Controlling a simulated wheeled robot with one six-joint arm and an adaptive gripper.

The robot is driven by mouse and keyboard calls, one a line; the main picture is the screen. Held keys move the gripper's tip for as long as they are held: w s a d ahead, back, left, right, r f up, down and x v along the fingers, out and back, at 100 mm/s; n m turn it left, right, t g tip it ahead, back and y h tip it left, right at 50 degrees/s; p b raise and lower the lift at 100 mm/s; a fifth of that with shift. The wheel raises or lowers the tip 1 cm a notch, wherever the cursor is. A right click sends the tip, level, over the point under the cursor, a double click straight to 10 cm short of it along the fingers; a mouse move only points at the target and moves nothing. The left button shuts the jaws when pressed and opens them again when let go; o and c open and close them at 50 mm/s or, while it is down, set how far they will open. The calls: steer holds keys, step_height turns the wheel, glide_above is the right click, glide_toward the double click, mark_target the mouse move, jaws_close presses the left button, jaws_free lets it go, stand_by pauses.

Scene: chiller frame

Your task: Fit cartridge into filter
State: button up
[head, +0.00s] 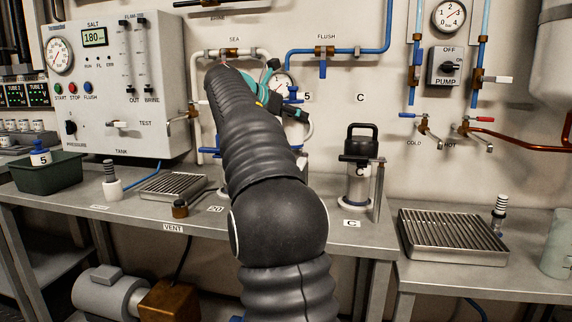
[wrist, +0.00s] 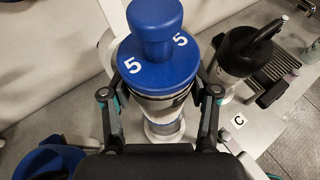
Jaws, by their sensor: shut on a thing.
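The cartridge (wrist: 148,72) has a blue top with a knob and white 5 marks. My gripper (wrist: 160,97) is shut on it, with one finger on each side just below the blue top. Below it in the wrist view is a clear cylinder with a pale ring base (wrist: 165,132), which looks like the filter; I cannot tell how far the cartridge sits in it. In the head view my arm hides most of this spot; part of the blue top (head: 292,94) shows beside the teal parts of my gripper (head: 268,92).
A black-handled canister (head: 360,170) marked C stands to the right, close by. A green bin (head: 47,175) at left holds another blue-topped piece marked 5. Drain trays (head: 452,238), a ribbed piece in a white cup (head: 111,186) and wall pipes (head: 335,51) surround the work area.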

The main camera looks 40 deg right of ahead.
mark_target(292, 145)
step_height(292, 145, down, 3)
steer(key=shift+s+d+f+b, duration=0.1)
steer(key=shift+s+b, duration=0.05)
steer(key=shift+b, duration=0.35)
steer(key=shift+c, duration=0.6)
steer(key=shift+f, duration=0.3)
jaws_close()
step_height(292, 145, down, 5)
steer(key=shift+b, duration=0.75)
steer(key=o, duration=1.4)
jaws_free()
steer(key=shift+c, duration=0.2)
steer(key=shift+r, duration=0.15)
steer(key=shift+a+r, duration=0.15)
steer(key=shift+a, duration=0.1)
steer(key=p+v, duration=0.1)
steer(key=v, duration=1)
steer(key=shift+a+r, duration=0.2)
steer(key=shift+a, duration=0.05)
